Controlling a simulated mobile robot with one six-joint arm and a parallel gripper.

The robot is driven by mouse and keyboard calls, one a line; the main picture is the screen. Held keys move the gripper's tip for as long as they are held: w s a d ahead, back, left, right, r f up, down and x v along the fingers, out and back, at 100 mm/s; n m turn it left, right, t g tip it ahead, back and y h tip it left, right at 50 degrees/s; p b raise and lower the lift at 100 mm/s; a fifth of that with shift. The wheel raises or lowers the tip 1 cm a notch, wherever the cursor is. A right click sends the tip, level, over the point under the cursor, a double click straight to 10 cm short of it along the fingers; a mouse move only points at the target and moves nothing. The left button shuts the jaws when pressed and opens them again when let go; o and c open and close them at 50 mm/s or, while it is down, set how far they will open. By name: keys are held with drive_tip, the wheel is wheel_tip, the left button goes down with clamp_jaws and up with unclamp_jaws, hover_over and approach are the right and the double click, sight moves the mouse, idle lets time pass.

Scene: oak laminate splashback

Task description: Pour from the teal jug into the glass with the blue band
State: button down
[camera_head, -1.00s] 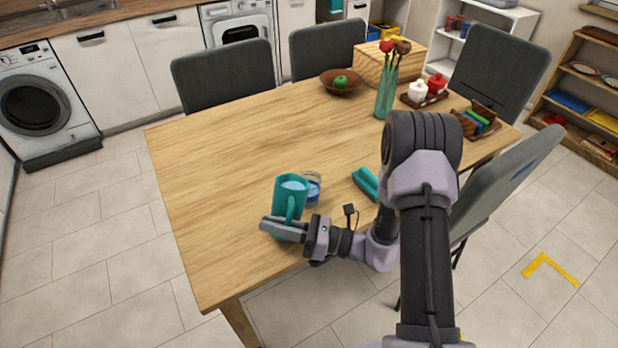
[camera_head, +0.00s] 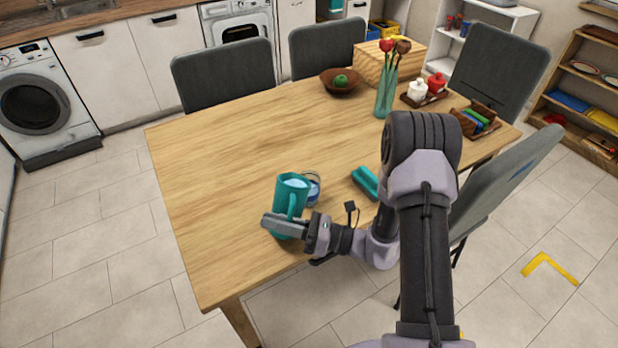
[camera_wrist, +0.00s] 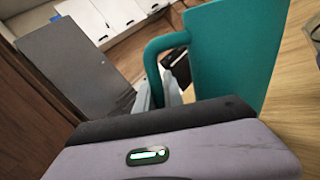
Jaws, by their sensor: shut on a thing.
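The teal jug (camera_head: 291,190) is near the front edge of the table, with pale liquid showing at its open top. My gripper (camera_head: 284,225) is shut on the jug at its handle side. In the wrist view the jug (camera_wrist: 235,55) and its curved handle fill the upper right, and it looks slightly tilted. The glass with the blue band (camera_head: 313,190) stands on the table just right of and behind the jug, partly hidden by it. I cannot tell whether the jug's base touches the table.
A teal object (camera_head: 366,182) lies right of the glass. A teal vase with flowers (camera_head: 386,92), a brown bowl with a green fruit (camera_head: 341,82) and a small tray with jars (camera_head: 424,98) stand farther back. The table's left half (camera_head: 210,170) is clear.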

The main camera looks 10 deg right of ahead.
sight(291, 205)
drive_tip(key=shift+w+d+r+m+t+y+p, duration=0.1)
drive_tip(key=shift+w+d+r+m+t+p, duration=0.15)
drive_tip(key=shift+r, duration=0.2)
drive_tip(key=shift+w+d+r+m+y+p, duration=0.1)
drive_tip(key=shift+r+m+p, duration=0.2)
drive_tip(key=shift+r+p, duration=0.1)
drive_tip(key=shift+w+d+r+m+t+y+p, duration=0.15)
drive_tip(key=shift+w+r+m+p, duration=0.1)
drive_tip(key=shift+r, duration=0.2)
idle(1.0)
drive_tip(key=shift+w+d+r+m+y+p, duration=0.15)
drive_tip(key=shift+r+m+p, duration=0.3)
drive_tip(key=shift+r+m, duration=0.1)
drive_tip(key=shift+w+d+r+m+y+p, duration=0.1)
drive_tip(key=shift+d+r+m+p, duration=0.05)
drive_tip(key=shift+r+m+p, duration=0.35)
idle(1.0)
drive_tip(key=shift+w+d+r+m+t, duration=0.15)
drive_tip(key=shift+r+m+t, duration=0.1)
drive_tip(key=shift+m+t, duration=0.25)
idle(1.2)
drive_tip(key=shift+s+a+f+n+g+h+b, duration=0.55)
drive_tip(key=shift+f+n+b, duration=0.6)
drive_tip(key=shift+f+n, duration=0.55)
drive_tip(key=shift+s+a+f+n+g+h+b, duration=0.35)
drive_tip(key=shift+s+a+f+n+b, duration=0.4)
drive_tip(key=shift+f+n+b, duration=0.7)
drive_tip(key=shift+s+a+f+n+g+h+b, duration=0.5)
drive_tip(key=shift+s+f+n+b, duration=0.3)
drive_tip(key=shift+f+n, duration=1.1)
